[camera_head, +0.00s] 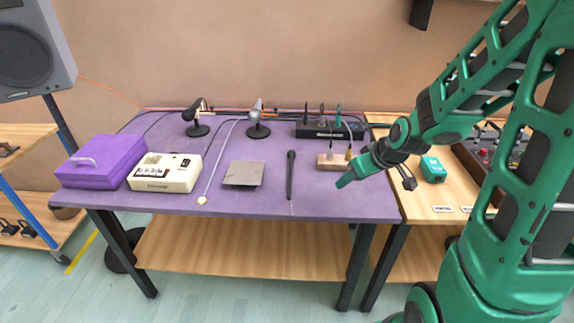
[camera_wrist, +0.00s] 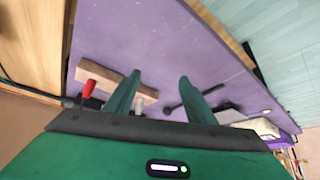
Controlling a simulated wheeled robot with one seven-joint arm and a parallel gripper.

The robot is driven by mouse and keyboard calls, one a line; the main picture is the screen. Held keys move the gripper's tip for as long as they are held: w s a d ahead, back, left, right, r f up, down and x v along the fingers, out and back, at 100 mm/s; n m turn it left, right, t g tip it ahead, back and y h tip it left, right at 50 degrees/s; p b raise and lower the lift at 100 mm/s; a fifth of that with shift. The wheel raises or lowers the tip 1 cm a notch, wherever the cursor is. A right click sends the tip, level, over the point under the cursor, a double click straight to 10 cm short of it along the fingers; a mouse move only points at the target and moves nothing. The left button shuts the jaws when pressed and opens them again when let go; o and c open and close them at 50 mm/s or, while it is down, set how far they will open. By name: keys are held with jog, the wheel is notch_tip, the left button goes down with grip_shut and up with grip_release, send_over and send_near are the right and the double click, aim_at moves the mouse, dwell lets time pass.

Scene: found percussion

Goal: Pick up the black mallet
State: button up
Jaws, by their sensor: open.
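The black mallet (camera_head: 290,178) lies on the purple table (camera_head: 330,204), its handle pointing to the front edge and its thicker head at the back. My gripper (camera_head: 345,181) is open and empty, above the table's front right, to the right of the mallet and apart from it. In the wrist view my gripper (camera_wrist: 160,76) shows two green fingers spread over bare purple tabletop. There the mallet (camera_wrist: 213,91) lies beyond the fingers, and the right finger hides part of its handle.
A wooden block with plugs (camera_head: 331,161) sits right of the mallet. A grey metal plate (camera_head: 243,174) and a pale-tipped beater (camera_head: 202,200) lie to its left. Farther left are a cream device (camera_head: 166,184) and a purple case (camera_head: 104,160). Microphones (camera_head: 258,131) and a power strip stand behind.

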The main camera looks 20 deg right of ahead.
aim_at(294, 154)
jog(key=w+a+t, duration=0.2)
jog(key=w, duration=0.2)
jog(key=w+a+f+t+y, duration=0.1)
jog(key=w+a+t, duration=0.1)
jog(key=w+a, duration=0.1)
jog(key=w+a+f+n+t+y, duration=0.1)
jog(key=w+a+t, duration=0.1)
jog(key=w, duration=0.3)
jog(key=shift+w+a+f, duration=0.2)
jog(key=shift+w+a, duration=0.05)
jog(key=shift+a, duration=0.3)
jog(key=shift+w+t, duration=0.4)
jog(key=shift+w, duration=0.1)
jog(key=shift+r+x, duration=0.2)
jog(key=shift+x, duration=2.5)
jog(key=shift+r+x, duration=0.2)
jog(key=shift+x, duration=2.55)
jog(key=shift+w+d, duration=0.15)
jog(key=c, duration=1.2)
